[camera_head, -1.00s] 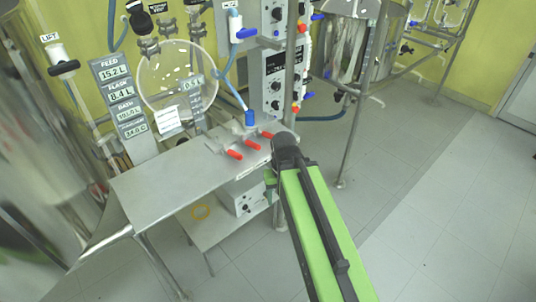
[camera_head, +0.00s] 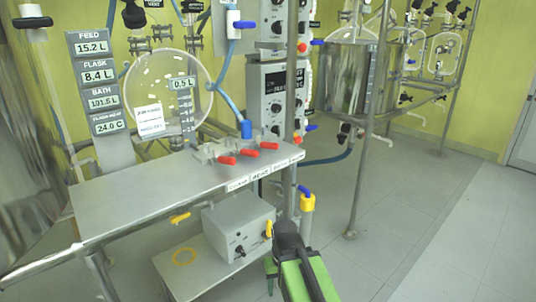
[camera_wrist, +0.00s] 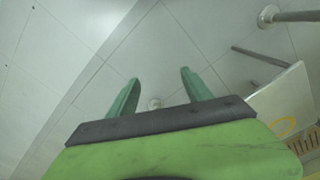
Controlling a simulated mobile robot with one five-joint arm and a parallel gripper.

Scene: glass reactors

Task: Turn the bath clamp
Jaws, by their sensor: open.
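No part is readably labelled as the bath clamp, so I cannot tell which one it is. Under the table's right end is a yellow fitting (camera_head: 307,202) with a blue lever, and a small yellow handle (camera_head: 268,229) beside the control box. Another yellow handle (camera_head: 180,217) is under the table's front edge. My gripper (camera_wrist: 160,78) is open and empty in the wrist view, its two green fingers apart over bare floor. In the head view it is low, below the table's right end, mostly hidden behind my arm.
The steel table (camera_head: 125,200) carries red-handled valves (camera_head: 248,154). Below it are a grey control box (camera_head: 238,228) and a lower shelf (camera_head: 215,275) with a yellow ring (camera_head: 184,256); that ring also shows in the wrist view (camera_wrist: 284,127). A metal post stands close by. Floor at right is free.

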